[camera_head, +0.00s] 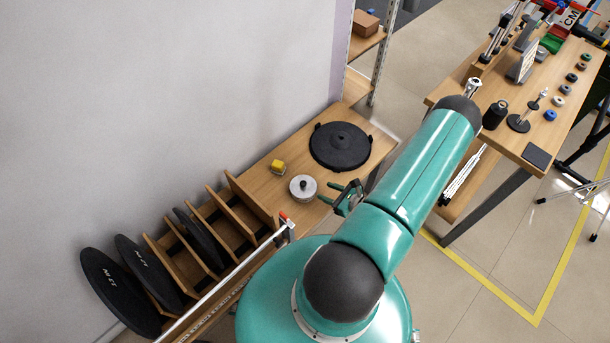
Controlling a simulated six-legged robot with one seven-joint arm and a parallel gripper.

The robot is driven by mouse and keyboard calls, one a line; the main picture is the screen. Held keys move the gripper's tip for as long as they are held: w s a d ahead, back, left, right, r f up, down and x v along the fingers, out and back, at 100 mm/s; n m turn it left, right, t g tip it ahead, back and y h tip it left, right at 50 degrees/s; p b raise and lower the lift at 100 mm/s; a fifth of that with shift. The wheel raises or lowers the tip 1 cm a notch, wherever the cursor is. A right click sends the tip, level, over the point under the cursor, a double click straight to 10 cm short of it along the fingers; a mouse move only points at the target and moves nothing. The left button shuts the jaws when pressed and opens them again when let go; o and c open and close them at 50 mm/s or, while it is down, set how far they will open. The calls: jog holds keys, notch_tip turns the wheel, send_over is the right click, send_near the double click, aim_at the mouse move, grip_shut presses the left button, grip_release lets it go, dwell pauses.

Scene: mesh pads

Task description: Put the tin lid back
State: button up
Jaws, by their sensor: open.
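A round silvery tin-like piece (303,183) with a dark knob at its centre sits on the wooden bench. I cannot tell whether this is the tin, its lid, or both together. My teal arm hides part of the bench to the right.
A large black round plate (340,147) lies behind the silvery piece. A wooden rack (215,232) with black discs stands at lower left by the wall. A second table (540,90) with tools is at right.

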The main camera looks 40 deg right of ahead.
jog(key=w+a+r+n+g+y, duration=0.2)
jog(key=w+a+r+n+g, duration=0.15)
jog(key=r+n, duration=0.45)
jog(key=w+a+r+n+g+y, duration=0.2)
jog(key=w+a+r+n, duration=0.25)
jog(key=r, duration=0.65)
jog(key=w+a+r+n+g+y, duration=0.2)
jog(key=w+a+r+n+g, duration=0.15)
jog(key=r+n, duration=0.45)
jog(key=s+a+r+n+h, duration=0.2)
jog(key=s+a+r+n, duration=0.1)
jog(key=r, duration=0.6)
jog(key=s+a+r+n+h, duration=0.3)
jog(key=a+r+n, duration=0.3)
jog(key=a+r, duration=0.2)
jog(key=s+a+r+n+t+h, duration=0.1)
jog(key=s+a+r+n+h, duration=0.2)
jog(key=r, duration=0.6)
jog(key=s+a+n, duration=0.1)
jog(key=s+a, duration=0.1)
jog(key=a, duration=0.1)
jog(key=shift+r+n, duration=0.35)
jog(key=shift+s+a, duration=0.1)
